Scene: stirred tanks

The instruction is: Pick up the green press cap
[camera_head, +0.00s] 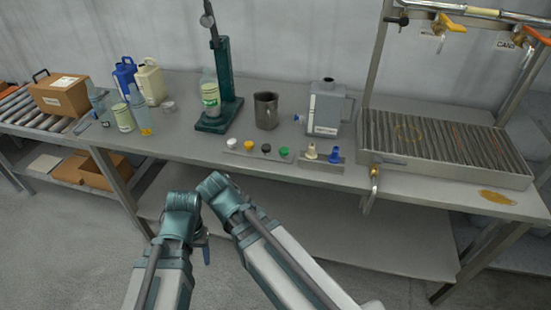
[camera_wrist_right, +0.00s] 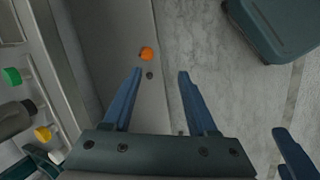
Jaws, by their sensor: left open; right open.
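The green press cap (camera_head: 284,151) sits at the right end of a row of caps on a flat strip near the front edge of the bench. In the right wrist view a green cap (camera_wrist_right: 11,76) shows at the far left edge. My left gripper (camera_head: 206,252) is in front of the bench, low and left of the cap, with little of its fingers showing. My right gripper (camera_wrist_right: 158,80) is open, with two blue fingers apart and nothing between them. Both grippers are clear of the cap.
Left of the green cap are black (camera_head: 266,148), yellow (camera_head: 248,145) and white (camera_head: 231,142) caps. A cream (camera_head: 311,151) and a blue nozzle-like piece (camera_head: 335,155) stand to its right. Behind are a metal jug (camera_head: 266,110) and a grey canister (camera_head: 328,108). An orange round thing (camera_wrist_right: 147,53) lies below.

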